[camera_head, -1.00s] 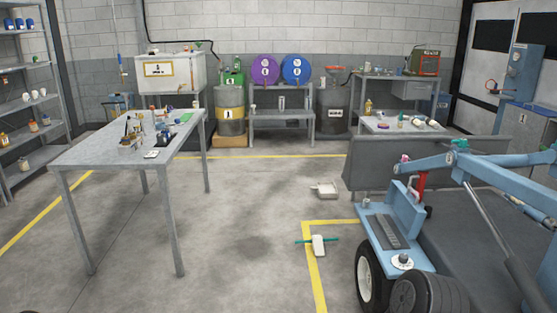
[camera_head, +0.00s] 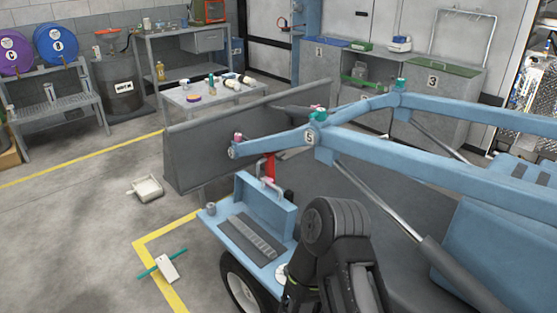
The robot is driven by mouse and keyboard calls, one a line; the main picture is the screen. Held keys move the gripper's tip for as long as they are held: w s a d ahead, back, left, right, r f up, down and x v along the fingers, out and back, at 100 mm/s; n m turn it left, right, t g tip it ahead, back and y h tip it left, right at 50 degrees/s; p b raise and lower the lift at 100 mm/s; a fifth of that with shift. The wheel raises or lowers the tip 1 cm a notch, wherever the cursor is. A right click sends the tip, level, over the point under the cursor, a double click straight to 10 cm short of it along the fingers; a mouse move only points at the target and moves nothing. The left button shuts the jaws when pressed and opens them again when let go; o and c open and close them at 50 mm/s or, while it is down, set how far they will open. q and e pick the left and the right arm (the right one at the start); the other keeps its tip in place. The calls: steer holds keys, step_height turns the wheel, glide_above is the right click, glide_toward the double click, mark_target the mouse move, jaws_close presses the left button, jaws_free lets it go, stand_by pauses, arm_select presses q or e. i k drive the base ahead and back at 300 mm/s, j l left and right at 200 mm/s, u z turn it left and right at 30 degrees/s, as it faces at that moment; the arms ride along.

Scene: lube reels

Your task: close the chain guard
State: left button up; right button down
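The blue loader machine (camera_head: 350,120) fills the right half of the head view. On its near left corner is a low blue housing with a dark ribbed strip (camera_head: 252,237), which looks like a chain, lying uncovered. A blue upright panel (camera_head: 268,205) stands raised along the strip's far side; it appears to be the chain guard, standing open. A dark arm link of mine rises at the bottom centre, just right of the housing, and covers part of the machine there. Neither gripper's fingers show in the view.
A black wheel (camera_head: 240,285) sits under the housing. The grey bucket (camera_head: 240,135) stands behind it. On the floor to the left lie a white object with a green bar (camera_head: 167,268) and a white pan (camera_head: 146,188).

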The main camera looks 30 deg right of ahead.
mark_target(270, 207)
steer(key=i+l+u, duration=0.3)
steer(key=i+l, duration=0.4)
steer(key=i, duration=0.2)
